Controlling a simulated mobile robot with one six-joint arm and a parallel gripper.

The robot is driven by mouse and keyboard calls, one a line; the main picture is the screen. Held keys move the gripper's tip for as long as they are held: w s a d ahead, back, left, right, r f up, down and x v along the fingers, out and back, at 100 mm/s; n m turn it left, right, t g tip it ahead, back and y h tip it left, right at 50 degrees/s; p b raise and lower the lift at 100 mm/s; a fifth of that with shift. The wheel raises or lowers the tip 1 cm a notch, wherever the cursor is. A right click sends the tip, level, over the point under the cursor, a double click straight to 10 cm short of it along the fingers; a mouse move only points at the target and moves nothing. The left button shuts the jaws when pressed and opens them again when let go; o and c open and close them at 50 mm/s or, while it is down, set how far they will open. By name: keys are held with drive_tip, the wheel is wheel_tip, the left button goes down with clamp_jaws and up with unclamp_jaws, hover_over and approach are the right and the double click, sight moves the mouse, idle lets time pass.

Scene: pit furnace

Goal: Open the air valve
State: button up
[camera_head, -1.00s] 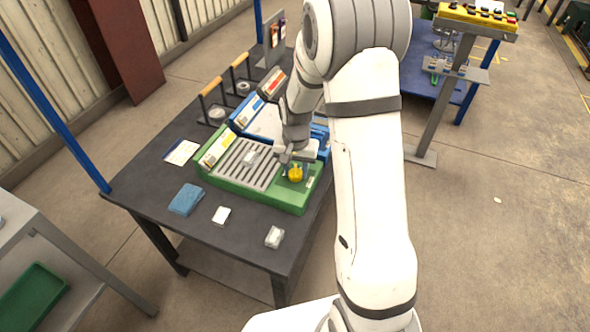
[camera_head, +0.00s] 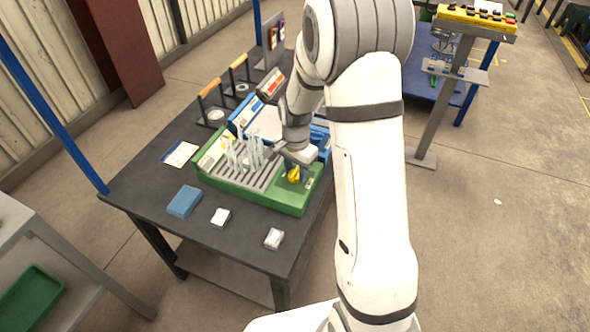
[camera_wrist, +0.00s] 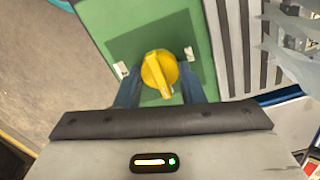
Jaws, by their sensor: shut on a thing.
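The air valve is a yellow knob (camera_wrist: 158,72) on a darker green square of the green unit (camera_wrist: 95,20). In the head view the knob (camera_head: 293,175) sits at the right end of the green unit (camera_head: 280,200), just below my gripper (camera_head: 296,162). In the wrist view my gripper (camera_wrist: 157,80) has one finger on each side of the knob and is shut on it. The knob's raised grip bar runs nearly up and down in that view. White wisps (camera_head: 245,155) stand above the slotted grate of the unit.
The unit stands on a dark table (camera_head: 150,190). A blue block (camera_head: 184,201), a white block (camera_head: 221,217) and another small pale block (camera_head: 273,238) lie in front of it. A blue unit (camera_head: 262,122) stands behind. A yellow control box (camera_head: 476,20) stands at the right.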

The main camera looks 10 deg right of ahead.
sight(295, 170)
drive_tip(key=o, duration=1)
drive_tip(key=shift+r, duration=3.9)
